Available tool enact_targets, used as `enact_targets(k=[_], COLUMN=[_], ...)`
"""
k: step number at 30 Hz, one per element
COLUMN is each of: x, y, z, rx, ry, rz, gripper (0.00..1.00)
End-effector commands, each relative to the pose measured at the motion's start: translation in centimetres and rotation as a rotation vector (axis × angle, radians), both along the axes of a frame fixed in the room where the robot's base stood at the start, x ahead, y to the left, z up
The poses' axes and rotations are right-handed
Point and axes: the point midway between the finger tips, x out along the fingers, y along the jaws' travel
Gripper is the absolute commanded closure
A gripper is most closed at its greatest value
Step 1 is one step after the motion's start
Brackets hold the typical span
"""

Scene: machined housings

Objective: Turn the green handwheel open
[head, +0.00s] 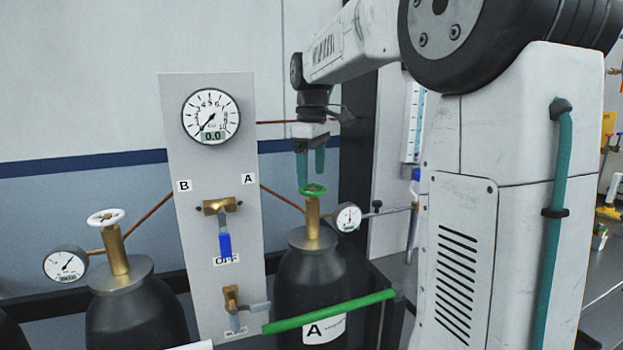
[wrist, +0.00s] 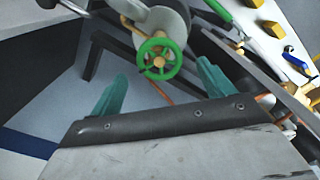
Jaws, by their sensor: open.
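The green handwheel (head: 312,190) sits on a brass valve on top of the dark cylinder labelled A (head: 310,275). It also shows in the wrist view (wrist: 160,60) as a spoked green ring around a brass stem. My gripper (head: 310,170) hangs pointing down just above the handwheel in the head view, its two teal fingers apart. In the wrist view my gripper (wrist: 163,85) is open and empty, with the handwheel seen between and beyond the fingertips. I cannot tell whether a fingertip touches the wheel.
A small gauge (head: 348,217) sticks out right of the brass valve. A grey panel (head: 215,255) with a large gauge reading 0.0 (head: 211,116) and a blue lever (head: 225,244) stands to the left. A green bar (head: 330,311) crosses the cylinder's front. A white handwheel (head: 105,217) tops the left cylinder.

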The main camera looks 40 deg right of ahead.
Motion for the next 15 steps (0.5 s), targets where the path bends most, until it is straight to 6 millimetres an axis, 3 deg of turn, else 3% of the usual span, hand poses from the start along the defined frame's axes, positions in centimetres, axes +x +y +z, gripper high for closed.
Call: enact_targets(k=[6,15], x=[0.1,0.0], y=[0.0,0.1], z=[3.7,5.1], rx=[-0.001,0.0], ry=[-0.003,-0.001], rz=[0.001,0.001], gripper=[0.19,0.19])
